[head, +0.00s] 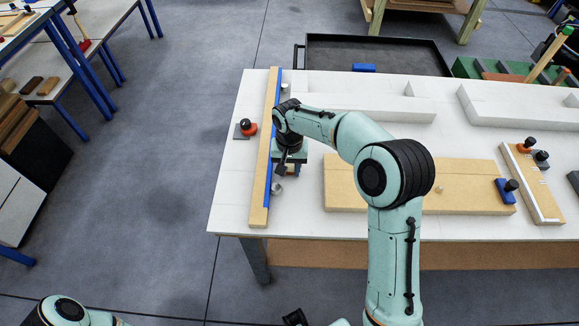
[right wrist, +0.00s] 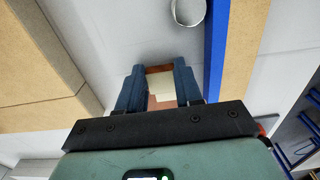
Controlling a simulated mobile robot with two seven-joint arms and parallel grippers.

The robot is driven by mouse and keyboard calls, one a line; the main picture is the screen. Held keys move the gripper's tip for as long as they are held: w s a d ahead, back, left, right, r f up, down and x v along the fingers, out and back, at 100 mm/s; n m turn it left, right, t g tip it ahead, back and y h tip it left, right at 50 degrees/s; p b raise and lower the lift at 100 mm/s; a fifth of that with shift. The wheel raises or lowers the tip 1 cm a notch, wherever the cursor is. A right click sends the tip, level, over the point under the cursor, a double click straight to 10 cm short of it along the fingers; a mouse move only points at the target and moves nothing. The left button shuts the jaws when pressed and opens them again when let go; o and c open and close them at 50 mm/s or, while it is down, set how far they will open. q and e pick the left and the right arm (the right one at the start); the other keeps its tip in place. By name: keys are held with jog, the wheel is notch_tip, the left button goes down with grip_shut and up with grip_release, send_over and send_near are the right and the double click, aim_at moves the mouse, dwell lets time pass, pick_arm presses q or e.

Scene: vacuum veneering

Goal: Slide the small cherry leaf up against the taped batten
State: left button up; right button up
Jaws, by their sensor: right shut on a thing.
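The wooden batten (head: 259,180) lies along the left part of the white table, with blue tape (head: 268,170) down its right edge. It also shows in the right wrist view (right wrist: 241,50), with the tape (right wrist: 215,45) facing my fingers. My right gripper (head: 287,170) is down at the table just right of the tape. Its fingers (right wrist: 160,83) are apart around a small piece (right wrist: 160,68) with a reddish-brown edge and a pale face, which appears to be the cherry leaf. A gap of white table shows between fingers and tape.
A metal disc (head: 277,188) lies near the tape, close in front of my gripper; another (head: 284,87) is farther back. An orange-and-black tool (head: 248,128) stands left of the batten. A thick wooden board (head: 400,185) lies to the right. White trays (head: 350,112) stand behind.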

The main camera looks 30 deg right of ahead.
jog(key=shift+a, duration=0.1)
pick_arm(q)
jog(key=shift+w+r, duration=0.15)
jog(key=shift+r, duration=0.15)
pick_arm(e)
jog(key=shift+w+a, duration=0.35)
jog(key=shift+a, duration=0.1)
pick_arm(q)
jog(key=shift+w+r+p, duration=0.1)
jog(key=shift+r+p, duration=0.1)
jog(key=shift+p, duration=0.25)
pick_arm(e)
jog(key=shift+w+a, duration=0.1)
jog(key=shift+a, duration=0.1)
dwell(0.3)
jog(key=o, duration=1.1)
pick_arm(q)
jog(key=shift+w+r+p, duration=0.25)
jog(key=shift+r+p, duration=0.15)
jog(key=shift+r, duration=0.1)
jog(key=shift+w+r+p, duration=0.25)
jog(key=shift+r+p, duration=0.15)
jog(key=shift+r, duration=0.1)
pick_arm(e)
notch_tip(320, 180, up, 13)
jog(key=shift+r, duration=0.15)
pick_arm(q)
jog(key=shift+s, duration=0.1)
